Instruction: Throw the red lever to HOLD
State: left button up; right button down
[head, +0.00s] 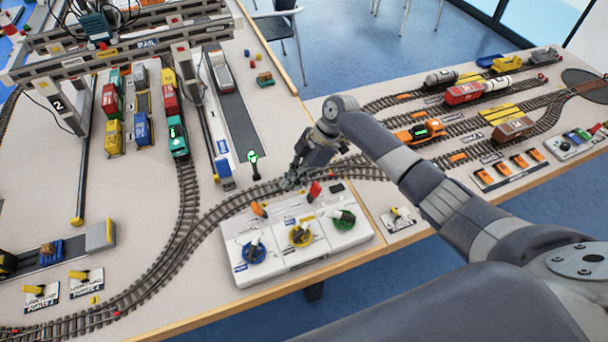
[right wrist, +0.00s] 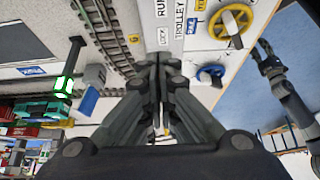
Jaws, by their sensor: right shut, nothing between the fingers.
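The red lever (head: 315,190) stands tilted at the back edge of the white control panel (head: 291,272) in the head view. Its HOLD mark cannot be read there. My right gripper (head: 290,182) is shut and empty, just behind the panel and left of the red lever, apart from it in the picture. In the right wrist view the right gripper's fingers (right wrist: 160,58) meet over the panel's edge, by lettering such as RUN and TROLLEY. The red lever cannot be made out there. My left gripper (right wrist: 264,48) seems to show small at the right of that view; its jaws are unclear.
The panel carries a blue dial (head: 254,251), a yellow dial (head: 301,235), a green dial (head: 343,219) and an orange lever (head: 258,209). Track runs close behind it. A green-lit signal (head: 253,160) stands behind the track. An orange locomotive (head: 420,132) is beyond my right forearm.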

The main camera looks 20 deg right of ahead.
pick_arm(q)
notch_tip(320, 180, down, 3)
jog(key=b, duration=0.4)
pick_arm(e)
jog(key=d+f+v, duration=0.1)
jog(key=v, duration=0.8)
jog(key=shift+d+r, duration=0.4)
jog(key=shift+d, duration=0.05)
